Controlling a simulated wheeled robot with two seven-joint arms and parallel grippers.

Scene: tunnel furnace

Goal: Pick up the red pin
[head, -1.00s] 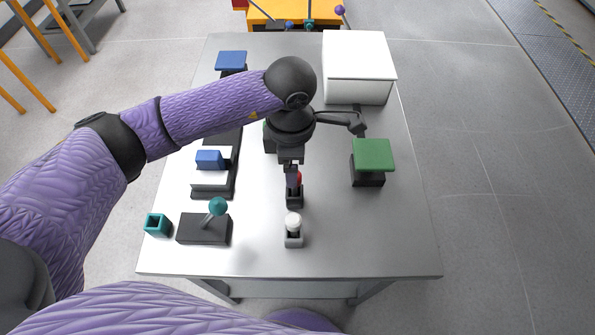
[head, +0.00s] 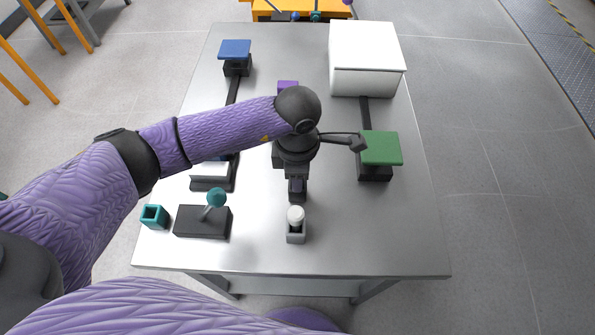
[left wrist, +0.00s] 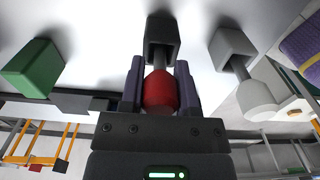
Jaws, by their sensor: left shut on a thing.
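The red pin (left wrist: 160,92) shows in the left wrist view, its round head between my left gripper's two fingers. Its dark shaft runs toward a black block holder (left wrist: 162,38); I cannot tell how deep it sits. My left gripper (head: 297,192) is shut on the red pin. In the head view the gripper hides the pin. My right gripper is not in view.
A white pin in a grey holder (head: 296,237) stands just in front of the gripper. A joystick box (head: 202,222) and teal cup (head: 153,217) are at left. A green-topped block (head: 380,148) and white box (head: 367,70) are at right.

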